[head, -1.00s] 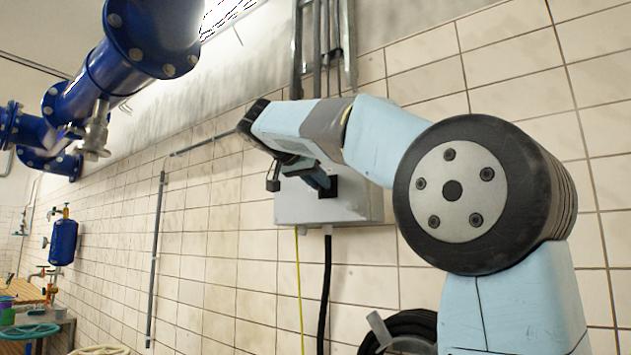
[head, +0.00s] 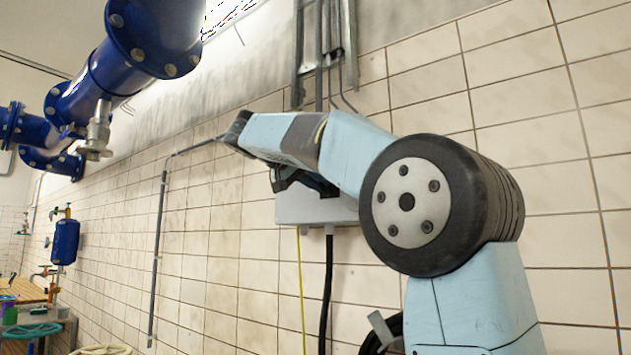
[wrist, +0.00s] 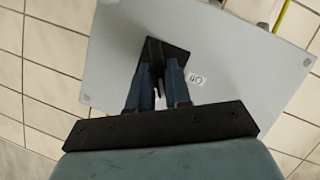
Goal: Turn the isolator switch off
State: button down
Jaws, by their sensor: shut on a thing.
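The isolator switch box (head: 300,208) is a pale grey enclosure on the tiled wall, partly hidden by my arm in the head view. In the wrist view the box (wrist: 235,45) fills most of the picture, turned at an angle. Its black switch handle (wrist: 154,46) stands on a dark square plate, with a small white label (wrist: 196,79) beside it. My gripper (wrist: 159,77) is shut on the handle, with one blue-grey finger on each side. In the head view the fingers and handle are mostly hidden behind my wrist.
Grey conduits (head: 325,60) rise above the box. A black cable (head: 327,290) and a yellow-green wire (head: 301,290) hang below it. A coiled black hose (head: 385,332) is at lower right. Large blue pipes (head: 120,65) run overhead at left.

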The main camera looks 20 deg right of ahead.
jog(key=n+h, duration=0.1)
jog(key=n, duration=0.2)
jog(key=n+g+h, duration=0.1)
jog(key=n+h, duration=0.1)
jog(key=n, duration=0.1)
jog(key=f+n+h, duration=0.1)
jog(key=n, duration=0.1)
jog(key=shift+w+a+n+g, duration=0.1)
jog(key=shift+w+n+g, duration=0.15)
jog(key=shift+n+g, duration=0.15)
jog(key=shift+f, duration=0.1)
dwell(0.5)
jog(key=c, duration=1.2)
grip_release()
jog(key=shift+w, duration=0.1)
jog(key=shift+c, duration=0.2)
jog(key=shift+o, duration=0.4)
jog(key=v, duration=1.3)
jog(key=shift+a+f, duration=0.25)
jog(key=shift+a, duration=0.15)
jog(key=shift+d, duration=0.1)
